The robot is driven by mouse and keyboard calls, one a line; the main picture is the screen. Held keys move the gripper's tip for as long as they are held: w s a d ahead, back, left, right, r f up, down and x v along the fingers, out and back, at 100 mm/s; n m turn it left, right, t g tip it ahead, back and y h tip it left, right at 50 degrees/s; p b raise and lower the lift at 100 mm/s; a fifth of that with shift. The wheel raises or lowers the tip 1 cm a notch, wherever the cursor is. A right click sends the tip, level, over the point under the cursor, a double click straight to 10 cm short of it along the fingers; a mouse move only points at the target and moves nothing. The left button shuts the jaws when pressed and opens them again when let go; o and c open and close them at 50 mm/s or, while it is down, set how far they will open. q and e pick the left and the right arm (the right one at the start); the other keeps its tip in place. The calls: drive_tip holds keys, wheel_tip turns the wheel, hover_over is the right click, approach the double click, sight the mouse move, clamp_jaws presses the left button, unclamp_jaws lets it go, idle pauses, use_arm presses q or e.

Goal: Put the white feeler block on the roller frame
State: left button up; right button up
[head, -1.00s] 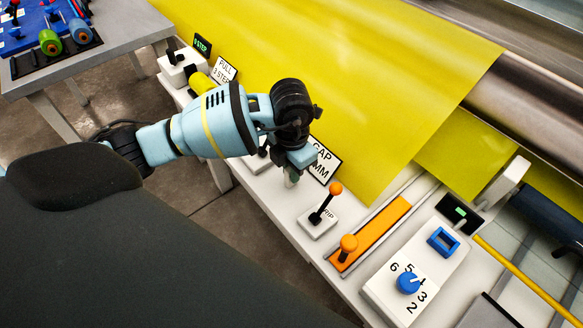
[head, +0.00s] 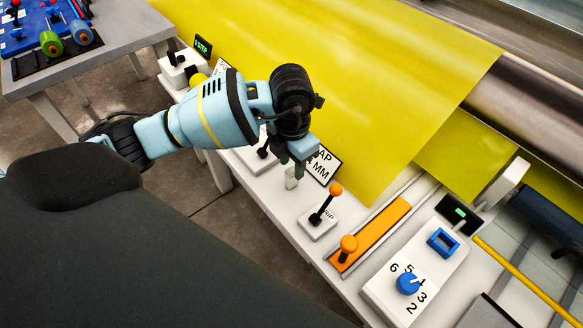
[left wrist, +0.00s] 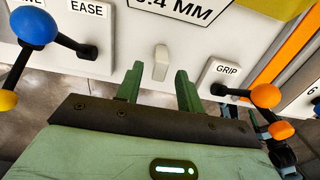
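The white feeler block (head: 291,178) is a small upright piece on the white bench ledge, below the GAP sign. It also shows in the left wrist view (left wrist: 160,63), just ahead of and between my fingertips, with no contact visible. My left gripper (head: 291,158) is open above it, its green fingers apart; they also show in the left wrist view (left wrist: 160,72). The steel roller (head: 520,95) and a white end bracket (head: 503,183) are at the right of the head view; I cannot tell which part is the roller frame.
An orange-knobbed GRIP lever (head: 322,212) stands right of the block, then an orange slide (head: 372,232) and a blue dial (head: 408,283). A black lever (head: 264,150) stands left of the block. Yellow sheet (head: 330,80) covers the space behind.

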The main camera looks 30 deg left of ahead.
sight(292, 169)
use_arm(q)
wheel_tip(292, 169, up, 9)
idle(0.3)
drive_tip(key=shift+s+f, duration=0.1)
idle(0.4)
